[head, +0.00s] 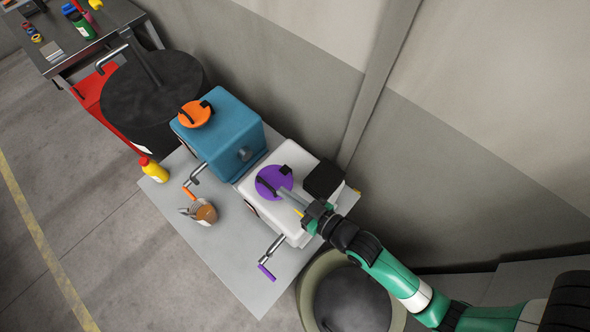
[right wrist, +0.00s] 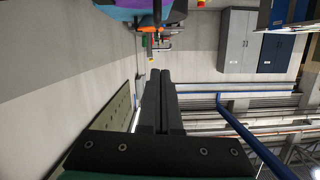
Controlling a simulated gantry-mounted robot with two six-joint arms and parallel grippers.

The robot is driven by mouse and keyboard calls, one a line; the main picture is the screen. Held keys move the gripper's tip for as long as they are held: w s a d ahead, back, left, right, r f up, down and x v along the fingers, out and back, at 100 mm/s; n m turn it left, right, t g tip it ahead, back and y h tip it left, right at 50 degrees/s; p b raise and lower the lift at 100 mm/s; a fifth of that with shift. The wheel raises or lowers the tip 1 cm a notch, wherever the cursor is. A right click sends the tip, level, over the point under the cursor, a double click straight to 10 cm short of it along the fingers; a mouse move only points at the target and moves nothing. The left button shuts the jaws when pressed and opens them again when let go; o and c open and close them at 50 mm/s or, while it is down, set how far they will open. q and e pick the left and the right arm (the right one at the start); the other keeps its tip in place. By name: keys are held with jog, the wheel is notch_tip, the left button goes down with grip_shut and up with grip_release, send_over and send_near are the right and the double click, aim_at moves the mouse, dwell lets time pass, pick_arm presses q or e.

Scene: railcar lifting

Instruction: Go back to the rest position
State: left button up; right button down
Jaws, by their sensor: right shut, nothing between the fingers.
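My right gripper (head: 291,200) reaches in from the lower right in the head view. Its fingers lie over the white box, close to the purple round cap (head: 272,181) on top; I cannot tell whether they touch it. In the right wrist view the two dark fingers (right wrist: 165,100) are together with nothing between them. The white box (head: 262,214) has a crank with a purple handle (head: 267,271) at its front. My left gripper is not in view.
A blue box (head: 226,135) with an orange cap (head: 195,114) stands beside the white box on a grey plate (head: 240,285). A yellow bottle (head: 154,169) and a brown pot (head: 205,213) stand nearby. A dark drum (head: 140,105), a round bin (head: 350,300) and the wall (head: 430,150) border them.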

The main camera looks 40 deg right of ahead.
jog(key=v, duration=0.3)
